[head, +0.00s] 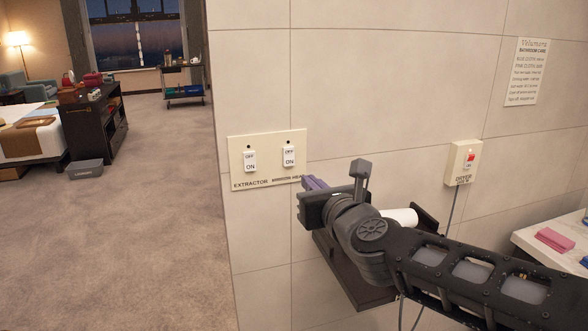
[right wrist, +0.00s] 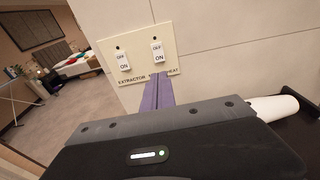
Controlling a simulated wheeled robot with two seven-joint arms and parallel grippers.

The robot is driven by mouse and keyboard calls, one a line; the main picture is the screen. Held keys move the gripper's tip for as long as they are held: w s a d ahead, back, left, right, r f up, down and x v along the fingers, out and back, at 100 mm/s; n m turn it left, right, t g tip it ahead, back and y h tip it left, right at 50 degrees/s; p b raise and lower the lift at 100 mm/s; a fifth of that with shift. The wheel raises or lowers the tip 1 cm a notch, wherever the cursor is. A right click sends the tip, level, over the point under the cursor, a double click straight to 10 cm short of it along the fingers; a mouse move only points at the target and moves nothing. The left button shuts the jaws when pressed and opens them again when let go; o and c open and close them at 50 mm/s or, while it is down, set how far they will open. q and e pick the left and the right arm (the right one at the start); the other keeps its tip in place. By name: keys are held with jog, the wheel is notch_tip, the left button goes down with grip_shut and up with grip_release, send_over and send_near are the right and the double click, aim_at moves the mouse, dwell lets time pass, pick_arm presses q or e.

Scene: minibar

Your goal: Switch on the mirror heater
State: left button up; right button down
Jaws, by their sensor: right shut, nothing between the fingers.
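A cream switch plate (head: 267,174) is on the tiled wall, with two white rockers marked OFF above and ON below. The left rocker (head: 250,160) is labelled EXTRACTOR. The right rocker (head: 289,157) has a partly readable label ending in HEAT, and shows in the right wrist view too (right wrist: 157,52). The small dots above both rockers look dark. My right gripper (head: 314,183) is shut and empty, its purple fingers just below and right of the right rocker. In the right wrist view the fingers (right wrist: 158,92) overlap the label. Contact is unclear. My left gripper is out of view.
A dryer box (head: 453,168) with a red switch and a cord is on the wall at right. A dark shelf (right wrist: 302,132) with a white cylinder (right wrist: 273,108) is beside my right gripper. A pale counter (head: 550,258) is at far right. Carpet lies open at left.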

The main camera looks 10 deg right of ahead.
aim_at(290, 164)
jog(key=w, duration=0.3)
jog(key=w+f, duration=0.1)
jog(key=w, duration=0.3)
jog(key=w+p, duration=0.1)
jog(key=w, duration=0.3)
jog(key=shift+a+f, duration=0.2)
jog(key=shift+a, duration=0.15)
